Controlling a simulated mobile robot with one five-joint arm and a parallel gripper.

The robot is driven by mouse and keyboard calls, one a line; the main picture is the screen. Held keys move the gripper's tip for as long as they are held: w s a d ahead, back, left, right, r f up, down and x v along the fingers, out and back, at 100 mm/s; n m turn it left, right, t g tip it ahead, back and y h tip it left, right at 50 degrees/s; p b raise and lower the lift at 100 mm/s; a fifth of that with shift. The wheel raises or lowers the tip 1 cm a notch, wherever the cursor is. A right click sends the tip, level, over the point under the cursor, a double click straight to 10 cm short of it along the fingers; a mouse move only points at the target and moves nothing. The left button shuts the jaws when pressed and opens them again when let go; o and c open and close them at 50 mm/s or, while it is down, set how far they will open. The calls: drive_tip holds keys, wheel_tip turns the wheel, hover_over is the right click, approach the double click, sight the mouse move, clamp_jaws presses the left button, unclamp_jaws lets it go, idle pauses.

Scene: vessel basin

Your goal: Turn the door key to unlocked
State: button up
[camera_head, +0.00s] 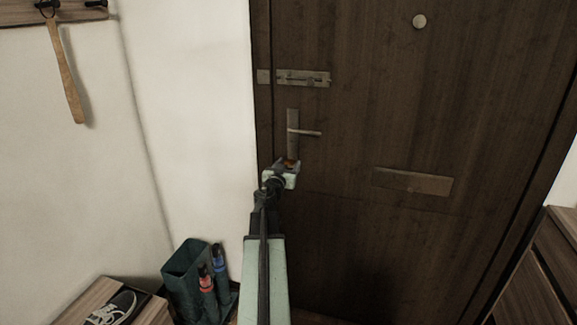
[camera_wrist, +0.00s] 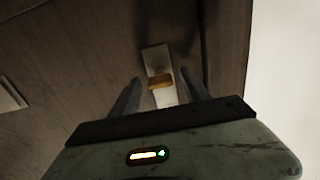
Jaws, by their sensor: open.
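The dark wooden door (camera_head: 400,120) fills the right of the head view. It carries a metal lever handle on a tall plate (camera_head: 292,120). My gripper (camera_head: 287,166) is just below that handle, in front of the door's left side. In the wrist view, a brass-coloured key (camera_wrist: 160,82) sits across a pale metal plate (camera_wrist: 152,56). My gripper's two dark fingers (camera_wrist: 160,86) are open, one on either side of the key. I cannot tell whether either touches it. In the head view my gripper mostly hides the lock; a small orange-brown patch shows at it.
A sliding bolt (camera_head: 303,78) is above the handle, and a mail slot (camera_head: 412,181) is to the right. A dark umbrella stand (camera_head: 185,268) with umbrellas and a bench with a shoe (camera_head: 112,308) are at lower left. A shoehorn (camera_head: 66,75) hangs on the left wall.

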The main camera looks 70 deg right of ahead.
clamp_jaws()
drive_tip(key=shift+n, duration=0.3)
drive_tip(key=shift+w+n, duration=0.1)
drive_tip(key=shift+n, duration=8.5)
unclamp_jaws()
